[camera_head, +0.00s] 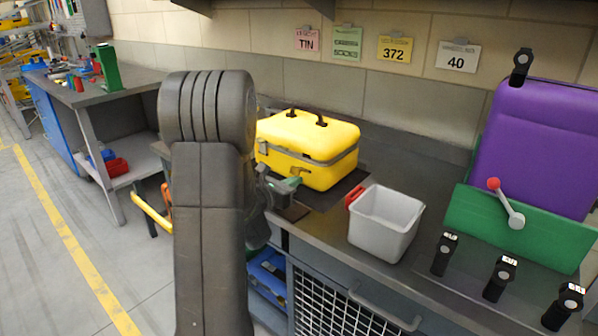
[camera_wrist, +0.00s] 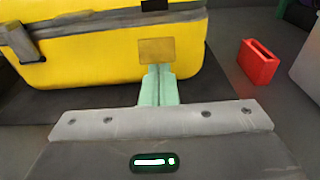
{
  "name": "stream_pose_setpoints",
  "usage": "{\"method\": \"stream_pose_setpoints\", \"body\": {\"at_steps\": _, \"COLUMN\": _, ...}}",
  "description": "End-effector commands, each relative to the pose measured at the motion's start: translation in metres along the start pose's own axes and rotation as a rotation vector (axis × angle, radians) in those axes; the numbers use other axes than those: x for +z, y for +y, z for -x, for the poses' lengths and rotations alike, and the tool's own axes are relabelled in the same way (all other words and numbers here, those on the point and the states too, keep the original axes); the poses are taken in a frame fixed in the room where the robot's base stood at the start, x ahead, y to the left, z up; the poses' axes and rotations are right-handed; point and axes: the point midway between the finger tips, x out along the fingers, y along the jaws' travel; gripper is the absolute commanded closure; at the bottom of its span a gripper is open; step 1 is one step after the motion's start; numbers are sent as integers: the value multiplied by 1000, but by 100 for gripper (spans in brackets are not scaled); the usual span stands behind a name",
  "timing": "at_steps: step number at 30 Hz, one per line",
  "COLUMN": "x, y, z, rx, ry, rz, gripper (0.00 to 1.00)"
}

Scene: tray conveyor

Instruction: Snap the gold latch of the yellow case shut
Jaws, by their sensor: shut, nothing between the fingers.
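The yellow case (camera_head: 305,140) stands lid down on the bench, with dark handle parts on top. Its yellow front fills the upper left of the wrist view (camera_wrist: 100,65). My gripper (camera_wrist: 158,72), with pale green fingers, is shut and empty. It points at the case front, right below the latch; I cannot tell whether it touches. In the head view my gripper (camera_head: 292,182) is low at the case's near side, partly behind my arm.
A light grey bin (camera_head: 385,222) stands right of the case, with a red block (camera_wrist: 259,62) between them. A dark mat (camera_wrist: 25,103) lies under the case. Farther right are a purple case (camera_head: 540,145), a green panel with a red-knobbed lever (camera_head: 507,205) and several black clamps.

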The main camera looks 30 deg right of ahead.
Motion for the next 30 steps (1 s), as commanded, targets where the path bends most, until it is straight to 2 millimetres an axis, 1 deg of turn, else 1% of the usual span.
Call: {"method": "stream_pose_setpoints", "body": {"at_steps": 30, "x": 29, "y": 0, "z": 3, "rx": 1, "ry": -1, "rz": 0, "gripper": 100}}
